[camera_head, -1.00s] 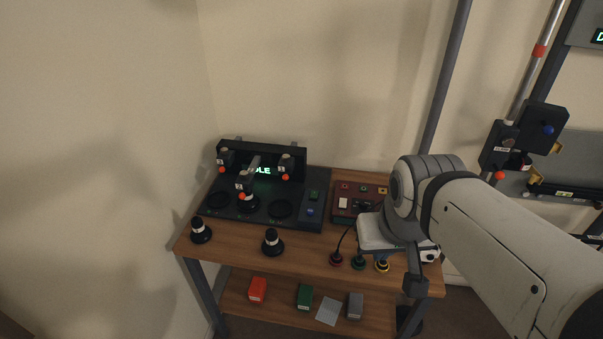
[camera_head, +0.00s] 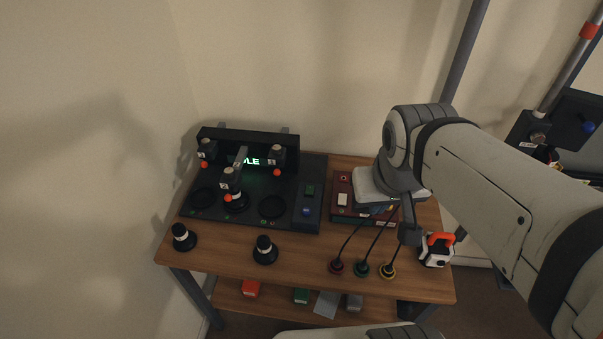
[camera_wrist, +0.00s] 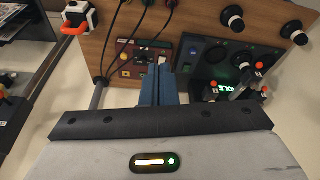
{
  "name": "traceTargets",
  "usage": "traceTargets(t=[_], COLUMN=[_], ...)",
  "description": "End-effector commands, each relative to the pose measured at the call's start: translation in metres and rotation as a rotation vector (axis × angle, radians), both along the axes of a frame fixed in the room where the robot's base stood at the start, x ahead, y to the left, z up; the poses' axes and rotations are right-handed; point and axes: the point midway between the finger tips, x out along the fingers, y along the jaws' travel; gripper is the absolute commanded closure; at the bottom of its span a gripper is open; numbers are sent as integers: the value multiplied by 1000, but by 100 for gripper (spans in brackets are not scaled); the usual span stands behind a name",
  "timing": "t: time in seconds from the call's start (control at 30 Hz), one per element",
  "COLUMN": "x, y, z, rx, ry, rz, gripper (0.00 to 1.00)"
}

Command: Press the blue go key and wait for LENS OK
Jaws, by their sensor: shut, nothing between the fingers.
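The blue go key (camera_head: 306,211) sits at the front right of the black test panel (camera_head: 300,226), below a green key (camera_head: 310,190). It also shows small in the wrist view (camera_wrist: 193,51). The panel's green display (camera_head: 250,161) is partly covered by a clamp; the letters "LE" can be read. My gripper (camera_wrist: 160,68) is shut and empty, its blue fingers together near the red control box (camera_wrist: 131,58), apart from the blue key. In the head view my arm hides most of the gripper.
Two black lens pieces (camera_head: 183,238) (camera_head: 265,250) stand at the table's front left. Several orange-tipped clamps (camera_head: 276,155) rise over the panel. Cabled plugs (camera_head: 361,269) and an orange-and-white tool (camera_head: 437,249) are at the right. Bare wood (camera_head: 225,262) lies along the front.

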Motion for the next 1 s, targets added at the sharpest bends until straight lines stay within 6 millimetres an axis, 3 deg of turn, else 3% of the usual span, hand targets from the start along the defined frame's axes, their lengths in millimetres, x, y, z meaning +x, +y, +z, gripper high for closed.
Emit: traceTargets(t=[0.17,0.3,0.43,0.57,0.7,0.83,1.0], x=[25,63,104,145,184,206,218], y=[-16,-23,-18,2,37,72,104], z=[-16,-36,-56,-83,-119,-152,-183], rx=[-169,-384,-579,-756,-916,-1017,-1087], ry=[80,149,187,201,193,173,148], rz=[113,297,504,737,1003,1221,1404], gripper=[100,100,100,100,100,100,100])
